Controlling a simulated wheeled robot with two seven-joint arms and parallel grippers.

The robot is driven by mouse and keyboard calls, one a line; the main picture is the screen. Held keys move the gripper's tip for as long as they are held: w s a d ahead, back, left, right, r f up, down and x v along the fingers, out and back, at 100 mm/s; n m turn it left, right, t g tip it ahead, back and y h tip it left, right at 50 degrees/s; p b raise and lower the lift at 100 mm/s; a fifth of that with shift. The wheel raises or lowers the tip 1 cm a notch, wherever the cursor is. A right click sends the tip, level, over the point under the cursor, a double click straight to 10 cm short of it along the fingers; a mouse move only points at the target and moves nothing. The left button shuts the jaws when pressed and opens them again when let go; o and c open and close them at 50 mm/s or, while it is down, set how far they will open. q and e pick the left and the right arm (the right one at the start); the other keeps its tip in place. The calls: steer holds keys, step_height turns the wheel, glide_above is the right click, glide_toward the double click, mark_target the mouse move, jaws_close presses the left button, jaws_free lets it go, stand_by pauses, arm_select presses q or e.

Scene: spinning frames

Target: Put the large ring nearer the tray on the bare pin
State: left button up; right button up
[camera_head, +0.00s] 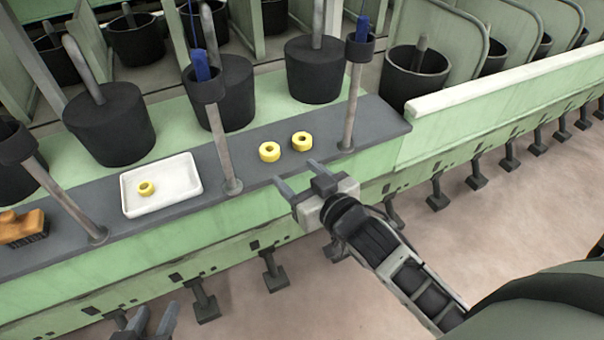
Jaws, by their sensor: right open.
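Two large yellow rings lie flat on the dark grey ledge: the ring nearer the tray (269,152) and, just right of it, the other large ring (302,141). A smaller yellow ring (146,188) lies in the white tray (187,180). My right gripper (301,177) is open and empty, just in front of the large rings. My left gripper (156,310) is at the bottom edge, partly cut off, its fingers apart with nothing between them. Grey posts rise from the ledge with black cups on top. I cannot tell which pin is bare.
The middle post (228,150) and right post (352,110) carry blue pieces in their cups; the left post (70,205) shows none. An orange brush (22,227) lies at the far left. Black buckets (110,125) stand behind the ledge. Open floor lies in front.

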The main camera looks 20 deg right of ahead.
steer(key=s+a+f+g, duration=0.2)
steer(key=s, duration=0.4)
steer(key=s+a+f+g+y, duration=0.1)
steer(key=s+a+f+g, duration=0.1)
steer(key=s, duration=0.5)
steer(key=shift+a+f, duration=0.4)
steer(key=shift+a, duration=0.1)
arm_select(q)
step_height(320, 180, up, 6)
steer(key=a+p, duration=0.1)
steer(key=p, duration=1)
steer(key=shift+s+g+y, duration=0.15)
steer(key=shift+g+y, duration=0.15)
arm_select(e)
step_height(320, 180, up, 6)
steer(key=d, duration=0.1)
steer(key=shift+s+g, duration=0.2)
steer(key=shift+g, duration=0.2)
arm_select(q)
steer(key=shift+a, duration=0.1)
arm_select(e)
steer(key=shift+d, duration=0.1)
